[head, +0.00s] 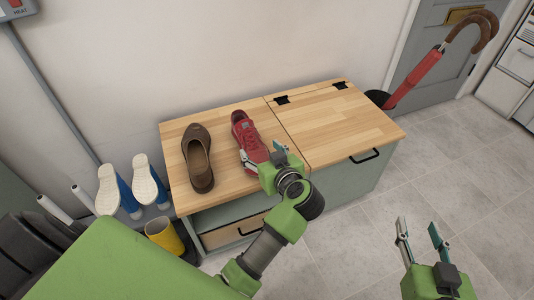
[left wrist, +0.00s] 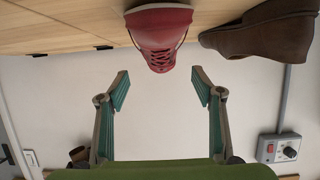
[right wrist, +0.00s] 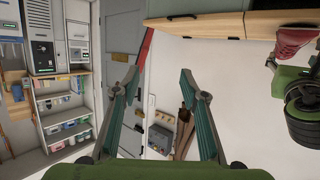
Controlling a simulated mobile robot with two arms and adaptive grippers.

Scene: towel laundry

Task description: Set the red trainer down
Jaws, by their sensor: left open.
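The red trainer (head: 246,132) rests on the left part of the wooden bench top (head: 222,135), right of a brown shoe (head: 198,158). My left gripper (head: 262,154) is open at the trainer's near end, its fingers apart. In the left wrist view the trainer (left wrist: 160,34) appears upside down, against the wood and beyond the open fingertips (left wrist: 161,75), with a gap to each finger. In the head view my gripper hides its near end. My right gripper (head: 418,227) is open and empty over the floor, right of the bench; the right wrist view shows nothing between its fingers (right wrist: 158,72).
The bench's hinged right lid (head: 338,122) is shut and clear. White-soled blue shoes (head: 147,182) and a yellow boot (head: 164,237) stand left of the bench. A red umbrella (head: 415,78) leans in a dark stand at its right. The floor in front is free.

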